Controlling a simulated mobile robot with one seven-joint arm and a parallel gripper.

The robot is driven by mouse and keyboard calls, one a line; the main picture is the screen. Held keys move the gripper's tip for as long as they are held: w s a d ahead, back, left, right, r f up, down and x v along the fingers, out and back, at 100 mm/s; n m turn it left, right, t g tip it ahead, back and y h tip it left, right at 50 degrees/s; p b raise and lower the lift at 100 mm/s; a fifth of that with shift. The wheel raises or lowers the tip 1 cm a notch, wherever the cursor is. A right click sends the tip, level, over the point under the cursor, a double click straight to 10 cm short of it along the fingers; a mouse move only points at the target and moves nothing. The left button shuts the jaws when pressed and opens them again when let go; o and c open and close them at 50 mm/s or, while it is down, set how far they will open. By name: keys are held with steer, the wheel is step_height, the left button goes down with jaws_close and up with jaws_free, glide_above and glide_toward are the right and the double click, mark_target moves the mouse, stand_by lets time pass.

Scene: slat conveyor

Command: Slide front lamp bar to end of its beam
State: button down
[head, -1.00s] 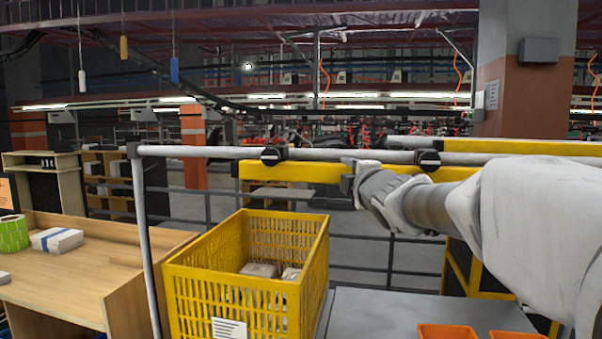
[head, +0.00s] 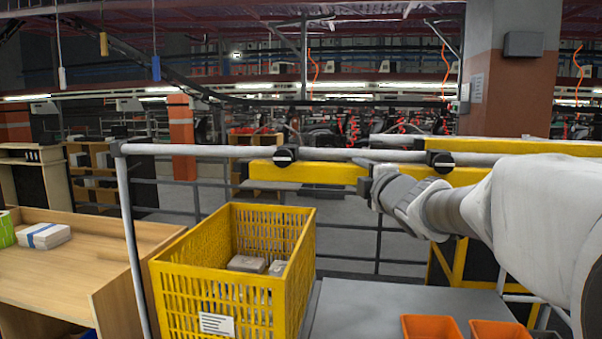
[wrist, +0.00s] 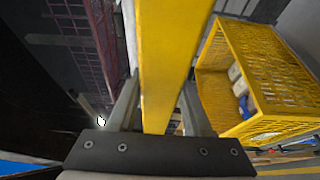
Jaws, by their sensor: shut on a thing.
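The front lamp bar (head: 310,172) is a long yellow bar hanging level under a grey round beam (head: 210,150) on two black clamps (head: 285,157). The beam's left end meets an upright post. The bar's left end lies well to the right of that post; its right part is hidden behind my arm. My gripper (head: 368,182) is shut on the bar between the two clamps. In the wrist view the bar (wrist: 170,60) runs between my fingers (wrist: 159,108), one on each side.
A yellow crate (head: 215,285) with grey packages stands below the beam at left. Orange bins (head: 432,328) sit at the front right by a grey surface (head: 380,305). A wooden bench (head: 70,265) is at left. Another yellow bar (head: 550,147) shows behind at right.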

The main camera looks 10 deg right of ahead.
steer(key=shift+c, duration=1.6)
jaws_free()
steer(key=shift+s, duration=0.1)
steer(key=s+d, duration=0.1)
steer(key=s, duration=1.6)
steer(key=shift+d, duration=0.25)
steer(key=shift+s, duration=0.1)
steer(key=s+a+f+m+g, duration=0.2)
steer(key=s+f+m+g, duration=0.2)
steer(key=s+f+m, duration=0.1)
steer(key=s+a+f+m+g+h, duration=0.1)
steer(key=s+a+f+m+g, duration=0.2)
steer(key=s+f+m, duration=0.3)
steer(key=s+a+f+m+g, duration=0.3)
steer(key=s+f+m+g, duration=0.2)
steer(key=f+m, duration=0.3)
step_height(320, 180, down, 3)
steer(key=shift+s+f+h, duration=0.1)
steer(key=shift+s+h, duration=0.2)
steer(key=shift+s, duration=0.05)
